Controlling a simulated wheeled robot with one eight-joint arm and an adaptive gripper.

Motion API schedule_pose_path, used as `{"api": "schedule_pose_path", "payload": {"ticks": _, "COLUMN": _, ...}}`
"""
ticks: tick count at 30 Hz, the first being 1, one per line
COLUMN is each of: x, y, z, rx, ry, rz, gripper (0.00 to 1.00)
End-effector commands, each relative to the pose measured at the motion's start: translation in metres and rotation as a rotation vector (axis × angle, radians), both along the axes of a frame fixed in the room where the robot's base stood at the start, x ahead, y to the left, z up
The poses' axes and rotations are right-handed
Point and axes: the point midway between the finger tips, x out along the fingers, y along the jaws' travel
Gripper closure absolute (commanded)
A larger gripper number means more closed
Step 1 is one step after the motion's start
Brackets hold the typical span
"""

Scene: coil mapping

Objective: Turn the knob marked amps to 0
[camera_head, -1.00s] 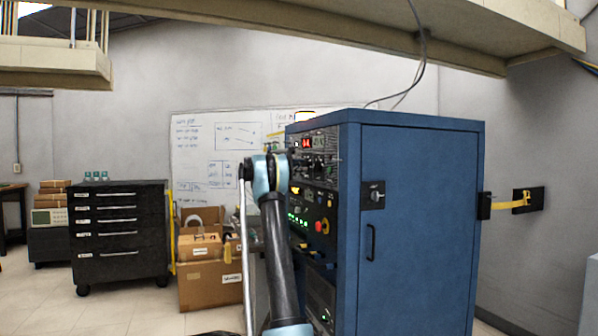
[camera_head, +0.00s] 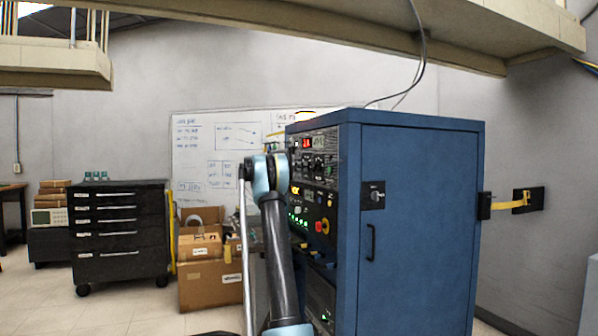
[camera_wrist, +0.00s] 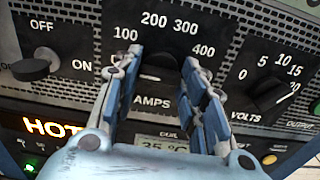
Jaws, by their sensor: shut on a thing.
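The amps knob (camera_wrist: 160,72) is a dark knob above the word AMPS in the wrist view, on a black panel with scale marks 100, 200, 300 and 400. The 0 mark and the knob's pointer are hidden or not clear. My gripper (camera_wrist: 161,62) is shut on the knob, with one blue-padded finger on its left and one on its right. In the head view the panel is on the side of a blue cabinet (camera_head: 415,225), and my arm blocks part of it. I cannot make out my fingers there.
A volts knob (camera_wrist: 268,95) is just right of my gripper, and an OFF/ON switch (camera_wrist: 32,68) is to the left. Lit HOT text (camera_wrist: 58,127) and a small coil display (camera_wrist: 165,144) sit below. Cardboard boxes (camera_head: 210,285) and a black drawer chest (camera_head: 120,235) stand left of the cabinet.

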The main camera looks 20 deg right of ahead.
Motion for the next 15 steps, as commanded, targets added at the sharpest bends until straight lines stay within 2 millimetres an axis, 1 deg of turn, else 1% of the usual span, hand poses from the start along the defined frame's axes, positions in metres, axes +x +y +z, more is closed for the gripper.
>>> {"api": "schedule_pose_path", "payload": {"ticks": 6, "x": 0.0016, "y": 0.0013, "z": -0.0023, "rx": 0.003, "ry": 0.034, "rz": 0.003, "gripper": 0.86}}
{"api": "schedule_pose_path", "payload": {"ticks": 15, "x": 0.0015, "y": 0.0013, "z": -0.0023, "rx": 0.003, "ry": 0.039, "rz": 0.003, "gripper": 0.86}}
